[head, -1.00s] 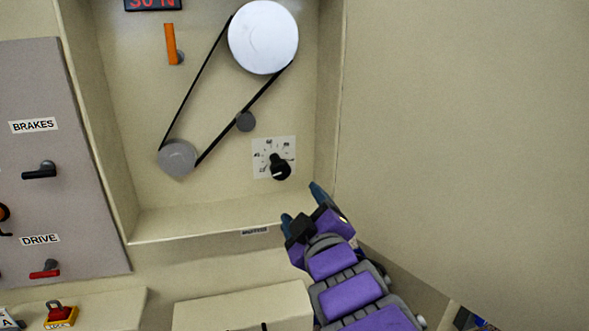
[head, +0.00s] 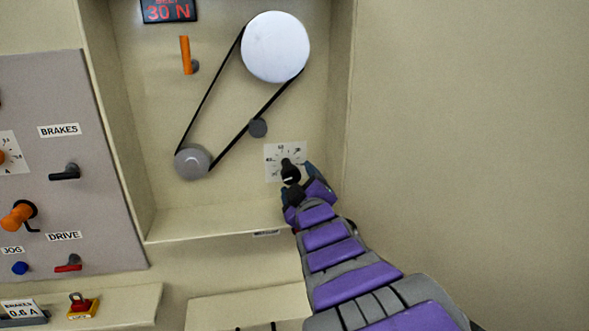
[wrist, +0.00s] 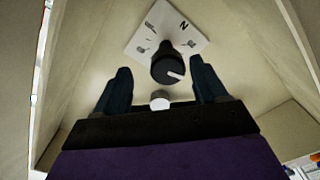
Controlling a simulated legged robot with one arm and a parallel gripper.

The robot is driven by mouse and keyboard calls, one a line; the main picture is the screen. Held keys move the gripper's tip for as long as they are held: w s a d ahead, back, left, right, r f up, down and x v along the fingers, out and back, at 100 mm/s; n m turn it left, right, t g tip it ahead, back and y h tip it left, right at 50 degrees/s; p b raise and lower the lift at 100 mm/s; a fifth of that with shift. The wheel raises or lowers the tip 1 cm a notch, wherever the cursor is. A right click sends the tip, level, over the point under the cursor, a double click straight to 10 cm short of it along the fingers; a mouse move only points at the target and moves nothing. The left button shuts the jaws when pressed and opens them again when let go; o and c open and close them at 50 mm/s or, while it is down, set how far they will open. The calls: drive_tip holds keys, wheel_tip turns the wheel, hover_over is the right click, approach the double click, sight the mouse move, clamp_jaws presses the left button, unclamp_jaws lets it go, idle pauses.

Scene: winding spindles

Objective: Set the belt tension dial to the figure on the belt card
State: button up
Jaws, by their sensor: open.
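The belt tension dial (head: 290,174) is a black knob with a white pointer mark on a white scale plate (head: 272,152), on the back wall of the belt recess. In the wrist view the knob (wrist: 168,66) shows ahead of my open gripper (wrist: 160,88), roughly between the two dark fingertips and apart from them. In the head view my gripper (head: 298,180) is right at the dial and partly covers it. The scale figures are too small to read surely. A red display (head: 169,10) reads 30 N. I cannot make out a belt card.
An orange lever (head: 185,55) is at upper left. The recess side wall (head: 340,110) stands close on the right.

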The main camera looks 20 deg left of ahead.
sight(288, 180)
drive_tip(key=w+a, duration=0.2)
drive_tip(key=a, duration=0.1)
drive_tip(key=w+a, duration=0.1)
drive_tip(key=shift+w+a+f+p, duration=0.3)
drive_tip(key=shift+w, duration=0.1)
drive_tip(key=shift+w+a, duration=0.15)
drive_tip(key=shift+w, duration=0.15)
drive_tip(key=shift+w+r, duration=0.1)
drive_tip(key=shift+w, duration=0.1)
drive_tip(key=shift+w+d+r, duration=0.15)
drive_tip(key=shift+d, duration=0.5)
drive_tip(key=shift+a, duration=0.65)
drive_tip(key=c, duration=0.3)
drive_tip(key=shift+d+f, duration=0.2)
drive_tip(key=shift+d, duration=0.1)
drive_tip(key=c, duration=0.5)
drive_tip(key=shift+c, duration=1.2)
